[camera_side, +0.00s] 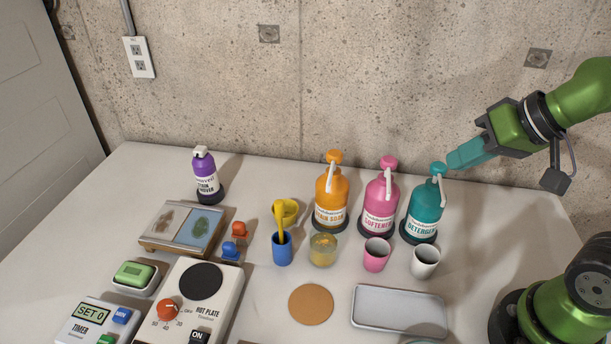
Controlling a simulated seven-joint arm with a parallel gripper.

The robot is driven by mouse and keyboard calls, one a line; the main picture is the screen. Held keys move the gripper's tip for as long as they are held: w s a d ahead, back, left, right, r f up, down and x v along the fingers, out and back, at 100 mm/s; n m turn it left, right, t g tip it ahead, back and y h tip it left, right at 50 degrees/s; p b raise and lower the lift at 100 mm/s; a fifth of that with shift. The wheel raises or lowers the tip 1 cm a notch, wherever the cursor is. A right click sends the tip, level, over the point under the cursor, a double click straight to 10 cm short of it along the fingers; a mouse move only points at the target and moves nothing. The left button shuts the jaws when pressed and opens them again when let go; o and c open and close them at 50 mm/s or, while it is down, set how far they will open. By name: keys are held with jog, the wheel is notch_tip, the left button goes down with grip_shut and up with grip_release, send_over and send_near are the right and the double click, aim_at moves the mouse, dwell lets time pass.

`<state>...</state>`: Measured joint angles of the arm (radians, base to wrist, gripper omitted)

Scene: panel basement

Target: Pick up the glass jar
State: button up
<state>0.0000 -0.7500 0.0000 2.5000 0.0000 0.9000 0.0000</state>
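The glass jar (323,250) is a small clear jar with yellowish contents. It stands upright on the table in front of the orange bottle, between a blue cup and a pink cup. My gripper (452,160) is at the upper right, with teal fingers pointing left and slightly down. Its fingertips are at the top of the teal detergent bottle (425,212), in front of it or touching it; I cannot tell which. The gripper is well to the right of the jar and above it. The gap between the fingers is not visible from this side.
The orange (330,192) and pink (381,200) pump bottles stand behind the jar. A blue cup (282,249) with a yellow tool, a pink cup (376,256) and a white cup (425,262) flank it. A cork disc (311,304) and metal tray (398,311) lie in front.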

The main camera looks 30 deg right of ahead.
jog(key=o, duration=1.6)
jog(key=shift+c, duration=0.2)
